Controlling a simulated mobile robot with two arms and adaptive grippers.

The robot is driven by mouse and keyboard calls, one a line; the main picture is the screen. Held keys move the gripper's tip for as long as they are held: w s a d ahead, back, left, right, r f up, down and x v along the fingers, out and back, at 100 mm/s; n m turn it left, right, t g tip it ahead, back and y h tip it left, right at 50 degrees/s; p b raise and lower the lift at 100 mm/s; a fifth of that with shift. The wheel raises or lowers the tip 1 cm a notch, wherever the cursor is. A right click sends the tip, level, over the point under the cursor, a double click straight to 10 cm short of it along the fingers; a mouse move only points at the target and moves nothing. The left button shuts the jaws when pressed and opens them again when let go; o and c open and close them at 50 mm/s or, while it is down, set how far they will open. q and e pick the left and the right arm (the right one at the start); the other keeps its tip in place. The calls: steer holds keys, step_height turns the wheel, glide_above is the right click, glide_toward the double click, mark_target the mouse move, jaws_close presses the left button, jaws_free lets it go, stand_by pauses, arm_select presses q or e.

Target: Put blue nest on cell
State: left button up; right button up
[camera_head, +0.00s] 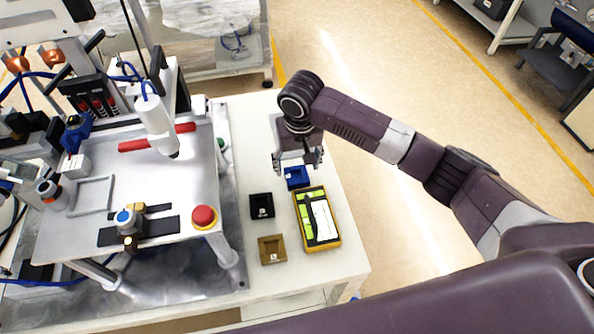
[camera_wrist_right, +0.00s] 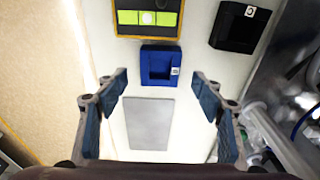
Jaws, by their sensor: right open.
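The blue nest (camera_head: 297,177) is a small square tray on the white table, below my right gripper (camera_head: 298,160). In the right wrist view the blue nest (camera_wrist_right: 161,66) lies just beyond the fingertips, between their lines. My right gripper (camera_wrist_right: 158,85) is open and empty above the table. The cell (camera_head: 170,200) is the raised metal plate with fixtures at the left, and a grey square frame (camera_head: 91,195) is on it. My left gripper is in neither view.
A black nest (camera_head: 261,206), a brown nest (camera_head: 272,249) and a yellow-framed case (camera_head: 333,240) stand on the table near the blue nest. A red button (camera_head: 204,217) is at the plate's corner. A grey flat rectangle (camera_wrist_right: 149,123) lies beside the blue nest.

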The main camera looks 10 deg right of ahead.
mark_target(298, 180)
step_height(298, 180, up, 8)
steer(key=shift+s, duration=0.45)
steer(key=shift+s+f, duration=0.1)
steer(key=shift+f, duration=0.05)
